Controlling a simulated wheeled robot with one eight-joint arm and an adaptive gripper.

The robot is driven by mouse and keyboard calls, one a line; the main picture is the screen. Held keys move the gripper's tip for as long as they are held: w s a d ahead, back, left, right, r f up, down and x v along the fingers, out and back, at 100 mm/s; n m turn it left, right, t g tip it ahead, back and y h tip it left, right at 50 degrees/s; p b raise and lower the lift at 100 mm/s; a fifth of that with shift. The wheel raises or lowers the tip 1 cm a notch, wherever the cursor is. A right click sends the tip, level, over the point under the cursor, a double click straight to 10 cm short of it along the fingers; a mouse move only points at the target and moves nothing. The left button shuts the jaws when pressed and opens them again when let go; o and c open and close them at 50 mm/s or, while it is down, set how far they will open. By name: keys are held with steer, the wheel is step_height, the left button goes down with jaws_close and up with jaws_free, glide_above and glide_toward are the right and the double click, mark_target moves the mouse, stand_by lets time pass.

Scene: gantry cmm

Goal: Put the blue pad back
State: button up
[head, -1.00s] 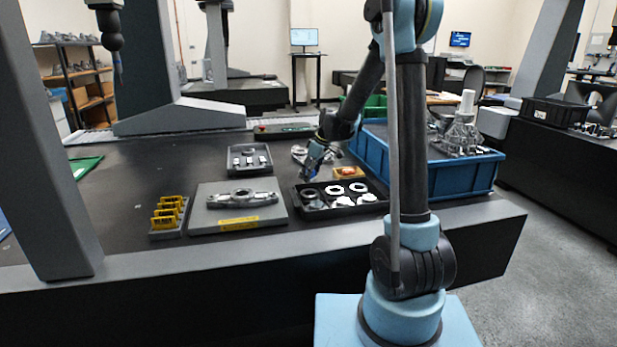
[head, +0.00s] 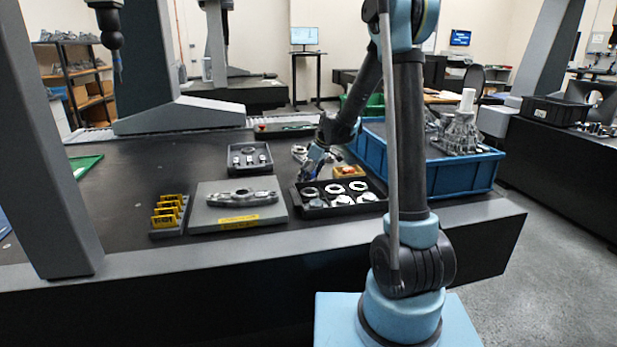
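My gripper (head: 306,174) points down at the back left edge of a black compartment tray (head: 315,213) holding several round metal and white parts. A small blue patch shows on or at the gripper. I cannot tell whether it is the blue pad or part of the gripper itself. No separate blue pad can be made out on the table. The fingers are small and partly dark, so whether they are open or shut does not show. A small orange-yellow tray (head: 350,172) with a reddish content stands just right of the gripper.
A grey plate (head: 203,219) bearing a metal part and a yellow-clip rack (head: 168,232) stand left of the compartment tray. A small dark tray (head: 262,170) stands behind. A large blue bin (head: 466,182) stands right.

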steer(key=shift+s+d+r, duration=0.1)
steer(key=shift+r, duration=0.5)
steer(key=v, duration=1)
steer(key=s+d+r+m, duration=0.3)
steer(key=s+d, duration=0.4)
steer(key=s, duration=0.3)
steer(key=s+d+f+m+h, duration=0.1)
steer(key=s+d+f+m, duration=0.2)
steer(key=s, duration=0.6)
steer(key=s+d+f+m+h, duration=0.1)
steer(key=s+d+f+m, duration=0.2)
steer(key=s+d, duration=0.3)
steer(key=s+d+f+m+h, duration=0.1)
steer(key=s+d+f+m, duration=0.2)
steer(key=s, duration=1.1)
step_height(320, 180, down, 2)
steer(key=shift+d+f+h, duration=0.15)
steer(key=shift+d+h, duration=0.25)
steer(key=shift+d, duration=0.3)
